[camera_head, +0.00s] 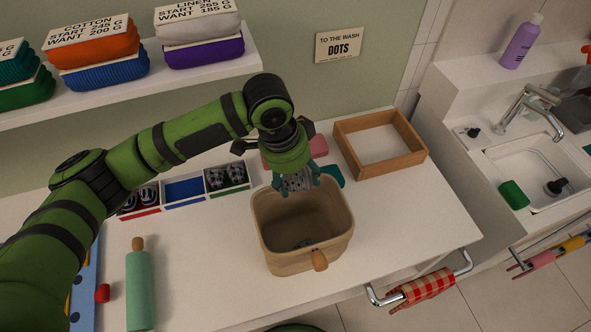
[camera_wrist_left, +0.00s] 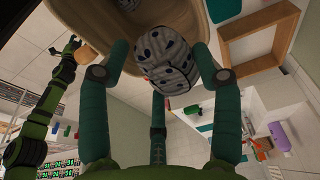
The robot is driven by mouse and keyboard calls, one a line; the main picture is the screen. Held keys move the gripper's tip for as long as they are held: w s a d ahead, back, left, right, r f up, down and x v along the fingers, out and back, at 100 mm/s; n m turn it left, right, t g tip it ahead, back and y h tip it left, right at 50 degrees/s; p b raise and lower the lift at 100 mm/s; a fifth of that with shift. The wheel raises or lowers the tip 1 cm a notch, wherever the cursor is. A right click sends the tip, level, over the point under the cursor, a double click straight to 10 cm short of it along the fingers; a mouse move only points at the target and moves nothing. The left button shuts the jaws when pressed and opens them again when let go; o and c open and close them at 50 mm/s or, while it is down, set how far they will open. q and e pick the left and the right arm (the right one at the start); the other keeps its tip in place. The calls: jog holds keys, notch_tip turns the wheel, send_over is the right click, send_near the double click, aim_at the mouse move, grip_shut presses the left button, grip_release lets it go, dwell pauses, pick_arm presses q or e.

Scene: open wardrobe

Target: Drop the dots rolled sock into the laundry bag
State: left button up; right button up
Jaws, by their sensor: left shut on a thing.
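The dots rolled sock (camera_wrist_left: 165,62), pale with dark spots, is held between the teal fingers of my left gripper (camera_head: 296,180). In the head view the sock (camera_head: 299,183) is partly covered by the fingers and sits above the back rim of the laundry bag. The laundry bag (camera_head: 292,261) is a tan open container on the white counter with a wooden knob at its front. A small dark-patterned item (camera_head: 305,243) lies at its bottom. The bag's rim also shows in the left wrist view (camera_wrist_left: 183,22).
A divided box (camera_head: 185,190) with patterned rolled socks stands left of the bag. A wooden tray (camera_head: 408,157) is at the right back. A green rolling pin (camera_head: 139,285) lies at left. A sign (camera_head: 338,45) reads "To the wash DOTS". Counter right of the bag is clear.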

pick_arm(q)
jog(key=shift+a+f, duration=0.1)
jog(key=shift+f, duration=0.35)
jog(key=a+b+x, duration=0.2)
jog(key=b+x, duration=1)
jog(key=shift+s+f, duration=0.25)
jog(key=shift+s, duration=0.2)
jog(key=shift+f, duration=0.55)
jog(key=o, duration=0.9)
jog(key=shift+o, duration=0.5)
